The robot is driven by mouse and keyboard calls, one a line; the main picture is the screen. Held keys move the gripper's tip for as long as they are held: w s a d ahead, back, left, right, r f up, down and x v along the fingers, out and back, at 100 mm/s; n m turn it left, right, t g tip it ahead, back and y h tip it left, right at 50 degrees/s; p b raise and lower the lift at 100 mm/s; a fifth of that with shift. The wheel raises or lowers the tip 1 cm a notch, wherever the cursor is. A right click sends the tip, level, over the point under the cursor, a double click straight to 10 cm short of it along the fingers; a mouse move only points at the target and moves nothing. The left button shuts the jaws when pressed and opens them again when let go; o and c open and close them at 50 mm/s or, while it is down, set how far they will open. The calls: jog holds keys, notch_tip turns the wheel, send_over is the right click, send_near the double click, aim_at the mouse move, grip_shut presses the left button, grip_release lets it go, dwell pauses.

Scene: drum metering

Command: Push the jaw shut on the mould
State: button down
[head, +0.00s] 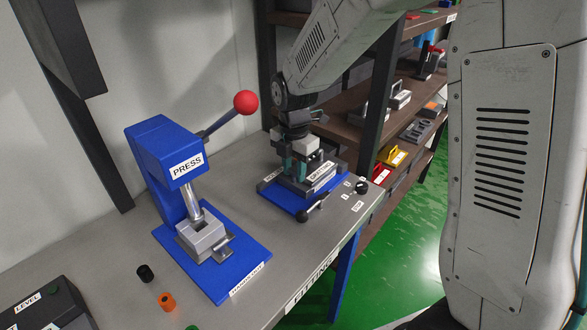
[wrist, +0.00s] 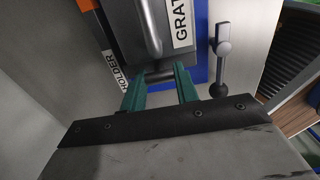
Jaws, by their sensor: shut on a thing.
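A dark grey clamp device (head: 322,184) with a white label stands on a blue base (head: 291,204) at the back right of the bench. My gripper (head: 300,172) points down over it, with teal fingers. In the wrist view, my fingers (wrist: 158,80) are on either side of a small dark grey part (wrist: 157,73) at the edge of a larger grey block (wrist: 128,38). I cannot tell whether this part belongs to the jaw or the mould. The gap between jaw and mould is hidden. A grey handle (wrist: 222,47) with a dark ball end lies right of the block.
A blue press (head: 158,150) with a red-knobbed lever (head: 245,103) stands left of the clamp. Black (head: 145,273) and orange (head: 167,301) small cylinders lie in front. A shelf rack (head: 376,110) stands behind on the right. A dark level box (head: 45,303) sits front left.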

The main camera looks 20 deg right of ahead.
jog(key=c, duration=1.1)
grip_release()
notch_tip(320, 180, up, 8)
jog(key=shift+f, duration=0.1)
